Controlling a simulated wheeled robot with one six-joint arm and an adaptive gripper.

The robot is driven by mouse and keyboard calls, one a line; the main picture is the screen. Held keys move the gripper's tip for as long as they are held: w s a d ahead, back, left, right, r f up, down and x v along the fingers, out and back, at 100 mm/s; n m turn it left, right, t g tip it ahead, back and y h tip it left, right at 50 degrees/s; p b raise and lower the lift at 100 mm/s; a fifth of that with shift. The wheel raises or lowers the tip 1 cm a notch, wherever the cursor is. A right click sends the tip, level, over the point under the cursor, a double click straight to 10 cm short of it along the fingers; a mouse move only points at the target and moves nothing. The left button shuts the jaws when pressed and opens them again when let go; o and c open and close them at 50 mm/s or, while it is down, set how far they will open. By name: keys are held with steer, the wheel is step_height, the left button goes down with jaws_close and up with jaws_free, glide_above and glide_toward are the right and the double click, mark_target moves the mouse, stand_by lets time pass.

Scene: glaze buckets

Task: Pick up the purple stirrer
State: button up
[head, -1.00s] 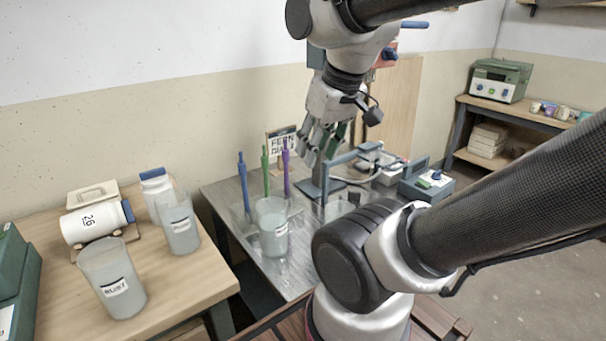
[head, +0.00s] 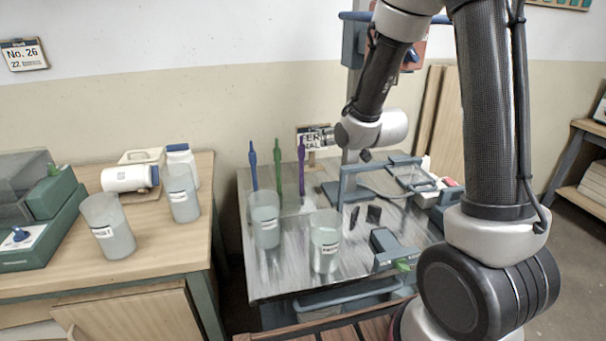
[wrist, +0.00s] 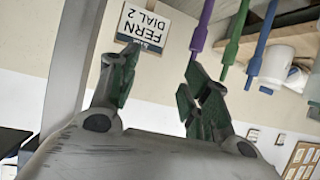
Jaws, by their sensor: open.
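The purple stirrer (head: 301,168) stands upright at the back of the metal table, right of a green stirrer (head: 278,168) and a blue stirrer (head: 253,168). My gripper (head: 318,138) is at the upper right of the purple stirrer in the head view, pointing left; its fingers are small there. In the wrist view my gripper (wrist: 162,85) is open with nothing between its fingers. That view is upside down. The purple stirrer (wrist: 200,30) shows there beyond the right-hand finger, outside the gap, with the green stirrer (wrist: 236,40) and blue stirrer (wrist: 262,40) further right.
Two glaze buckets (head: 265,230) (head: 325,250) stand in front of the stirrers. A blue-grey frame (head: 375,180) stands to the right. The wooden table (head: 180,248) at left holds more buckets and a white jar.

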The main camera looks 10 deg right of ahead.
mark_target(303, 157)
steer(key=w+a+f+n+t+y, duration=0.1)
steer(key=a+f+t, duration=0.15)
steer(key=f, duration=0.25)
steer(key=w+a+f+t+y, duration=0.1)
steer(key=a+f+t+y, duration=0.15)
steer(key=f, duration=0.35)
steer(key=shift+h, duration=0.45)
steer(key=x, duration=0.7)
steer(key=shift+w+a+r, duration=0.2)
steer(key=shift+a+r, duration=0.1)
steer(key=shift+a, duration=0.15)
jaws_close()
